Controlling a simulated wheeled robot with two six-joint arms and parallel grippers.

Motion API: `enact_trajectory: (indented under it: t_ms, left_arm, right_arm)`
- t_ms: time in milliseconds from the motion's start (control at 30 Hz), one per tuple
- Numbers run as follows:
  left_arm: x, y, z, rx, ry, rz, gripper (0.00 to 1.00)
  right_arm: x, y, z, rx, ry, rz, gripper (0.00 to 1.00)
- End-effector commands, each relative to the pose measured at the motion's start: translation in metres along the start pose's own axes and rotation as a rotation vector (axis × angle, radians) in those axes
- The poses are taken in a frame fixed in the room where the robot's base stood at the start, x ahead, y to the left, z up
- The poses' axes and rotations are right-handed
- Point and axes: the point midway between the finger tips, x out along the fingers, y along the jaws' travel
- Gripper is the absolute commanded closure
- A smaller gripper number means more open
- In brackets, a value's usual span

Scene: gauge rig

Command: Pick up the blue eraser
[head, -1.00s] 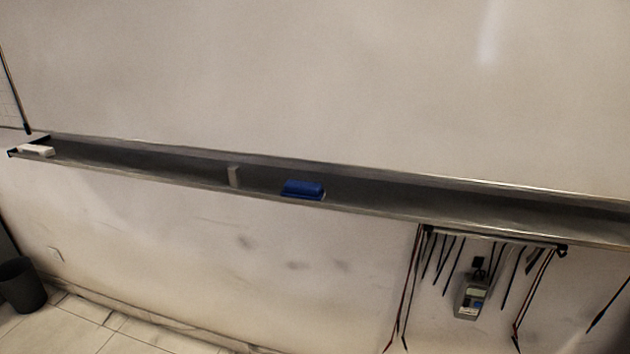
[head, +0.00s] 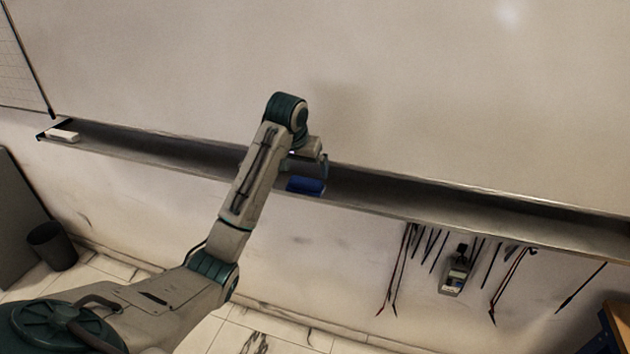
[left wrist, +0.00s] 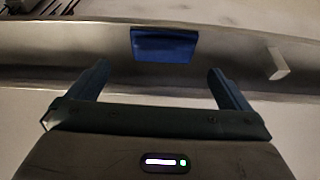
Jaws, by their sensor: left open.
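The blue eraser (head: 305,186) lies in the grey metal tray (head: 400,196) along the wall, just below my left gripper (head: 310,165) in the head view. In the left wrist view the blue eraser (left wrist: 164,46) shows ahead of the fingers, roughly centred between them. My left gripper (left wrist: 158,82) is open and empty, with its two fingers apart and no visible contact with the eraser. Part of the eraser's upper side is hidden by the gripper in the head view. My right gripper is not in view.
A small white block (left wrist: 277,63) stands in the tray beside the eraser. A white eraser-like block (head: 62,135) lies at the tray's left end. Cables and a handheld meter (head: 456,274) hang below the tray at right. A dark bin (head: 52,246) stands on the floor.

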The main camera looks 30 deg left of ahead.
Motion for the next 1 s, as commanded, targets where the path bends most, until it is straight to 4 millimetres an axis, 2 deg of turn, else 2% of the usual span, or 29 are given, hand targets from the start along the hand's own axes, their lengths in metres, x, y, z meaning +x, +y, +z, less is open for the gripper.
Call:
enact_trajectory:
  t_ms: [67, 167, 333, 400, 600, 767, 1000]
  left_arm:
    - [-0.013, -0.003, -0.010, -0.011, 0.005, 0.002, 0.00]
    - [-0.013, -0.005, -0.013, -0.016, 0.001, 0.003, 0.00]
    - [0.014, -0.005, -0.012, -0.016, -0.002, 0.003, 0.00]
    - [0.022, -0.005, -0.013, -0.016, -0.002, 0.003, 0.00]
    - [0.039, -0.005, -0.013, -0.016, 0.000, 0.003, 0.00]
    - [0.052, -0.005, -0.010, -0.015, -0.002, 0.003, 0.00]
    - [0.083, -0.006, -0.008, -0.016, 0.000, 0.003, 0.00]
  right_arm:
    - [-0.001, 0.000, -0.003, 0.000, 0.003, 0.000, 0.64]
    - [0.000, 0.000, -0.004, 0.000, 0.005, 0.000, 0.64]
    - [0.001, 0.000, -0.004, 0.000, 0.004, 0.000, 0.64]
    - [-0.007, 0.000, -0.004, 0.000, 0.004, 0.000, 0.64]
    - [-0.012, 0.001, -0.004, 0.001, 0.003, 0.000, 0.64]
    - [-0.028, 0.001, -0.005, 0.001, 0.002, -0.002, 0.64]
    - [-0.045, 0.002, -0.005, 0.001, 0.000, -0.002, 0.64]
